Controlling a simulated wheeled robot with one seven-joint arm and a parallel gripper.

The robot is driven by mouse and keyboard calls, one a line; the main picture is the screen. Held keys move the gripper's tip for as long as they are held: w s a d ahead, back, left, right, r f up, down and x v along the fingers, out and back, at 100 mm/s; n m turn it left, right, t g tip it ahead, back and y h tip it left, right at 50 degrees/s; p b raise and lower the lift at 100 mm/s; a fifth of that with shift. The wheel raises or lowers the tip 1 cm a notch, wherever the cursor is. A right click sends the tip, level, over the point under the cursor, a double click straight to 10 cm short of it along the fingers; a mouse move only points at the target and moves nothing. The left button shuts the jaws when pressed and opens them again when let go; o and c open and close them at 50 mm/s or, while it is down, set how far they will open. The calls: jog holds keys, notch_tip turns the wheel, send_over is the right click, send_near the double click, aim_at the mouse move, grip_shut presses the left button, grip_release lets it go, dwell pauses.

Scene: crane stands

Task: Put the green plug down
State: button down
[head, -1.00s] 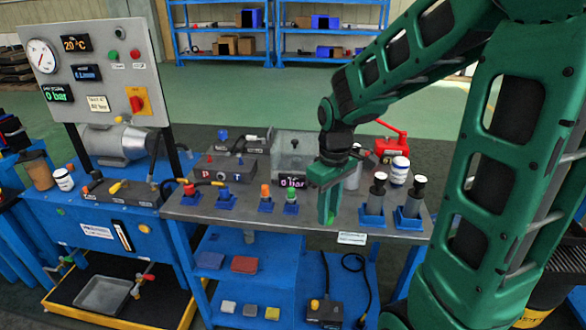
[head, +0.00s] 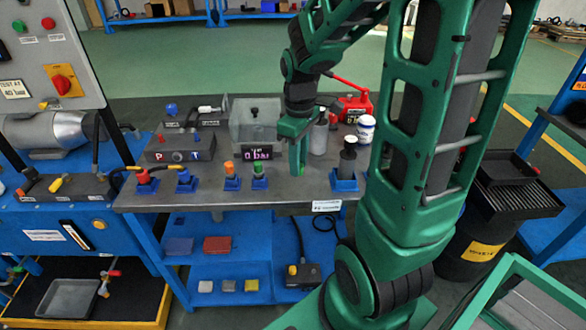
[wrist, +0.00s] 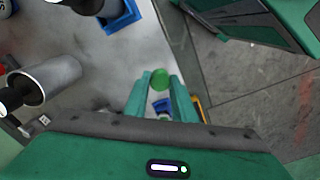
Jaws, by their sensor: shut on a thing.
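My gripper (head: 298,168) points down over the front part of the grey bench top (head: 225,197), between a blue holder with a green-topped fitting (head: 259,171) and a blue holder with a dark-capped cylinder (head: 346,163). It is shut on the green plug (wrist: 159,78), which shows as a bright green round end between the two fingertips in the wrist view. In the head view only a little of it shows at the fingertips. I cannot tell whether the plug touches the bench top.
Fittings in blue holders, red (head: 144,178), blue (head: 184,177) and orange (head: 230,170), stand in a row to the left. A clear box (head: 255,122), a red pump (head: 354,108) and a white jar (head: 365,129) stand behind. The bench's front edge is close to my gripper.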

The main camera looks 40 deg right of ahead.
jog(key=w+d+f, duration=0.2)
jog(key=w, duration=0.1)
jog(key=shift+w+f, duration=0.1)
jog(key=shift+f, duration=2.1)
jog(key=shift+f, duration=0.1)
jog(key=c, duration=1.5)
grip_release()
jog(key=shift+o, duration=0.2)
notch_tip(320, 180, up, 12)
jog(key=s+m, duration=1.1)
jog(key=s, duration=1)
jog(key=shift+a+r, duration=0.2)
